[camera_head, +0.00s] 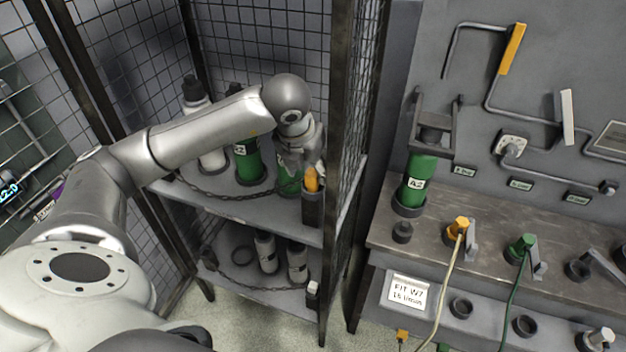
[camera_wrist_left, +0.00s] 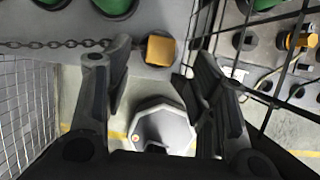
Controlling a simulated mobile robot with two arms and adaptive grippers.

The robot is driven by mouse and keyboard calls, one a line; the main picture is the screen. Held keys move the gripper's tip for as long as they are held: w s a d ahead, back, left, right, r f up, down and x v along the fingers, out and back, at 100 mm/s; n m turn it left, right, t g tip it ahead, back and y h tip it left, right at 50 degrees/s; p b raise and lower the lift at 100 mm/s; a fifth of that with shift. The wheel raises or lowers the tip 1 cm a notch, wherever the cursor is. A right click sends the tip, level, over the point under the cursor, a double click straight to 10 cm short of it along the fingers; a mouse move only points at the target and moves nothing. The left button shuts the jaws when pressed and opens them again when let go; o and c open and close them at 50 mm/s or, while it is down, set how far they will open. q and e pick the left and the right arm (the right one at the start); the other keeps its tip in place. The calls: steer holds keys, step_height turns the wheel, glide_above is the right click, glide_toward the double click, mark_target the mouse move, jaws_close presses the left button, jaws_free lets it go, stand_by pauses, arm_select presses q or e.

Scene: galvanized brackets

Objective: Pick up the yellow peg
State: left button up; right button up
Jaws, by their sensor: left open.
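The yellow peg (camera_head: 311,179) stands upright in a dark holder (camera_head: 312,209) at the front right corner of the cage's upper shelf. In the left wrist view the yellow peg (camera_wrist_left: 160,49) shows as an orange-yellow square end. My left gripper (camera_head: 304,163) is at the peg's upper end. In the left wrist view my left gripper (camera_wrist_left: 158,66) is open, with a finger to each side and the peg just beyond the gap between the tips. I cannot tell whether a finger touches it. My right gripper is not in view.
The cage's mesh side and dark post (camera_head: 341,150) stand close right of the peg. Green bottles (camera_head: 250,160) stand behind a chain (camera_head: 235,196) on the shelf (camera_head: 290,233). A workbench (camera_head: 390,225) with cabled plugs is further right.

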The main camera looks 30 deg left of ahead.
mark_target(312, 173)
arm_select(q)
steer(key=shift+w+a+r, duration=0.1)
steer(key=shift+w, duration=0.25)
steer(key=p+x, duration=0.1)
steer(key=x, duration=0.3)
steer(key=shift+p, duration=0.3)
steer(key=shift+w+f, duration=0.1)
steer(key=shift+f, duration=0.5)
steer(key=shift+c, duration=1)
jaws_close()
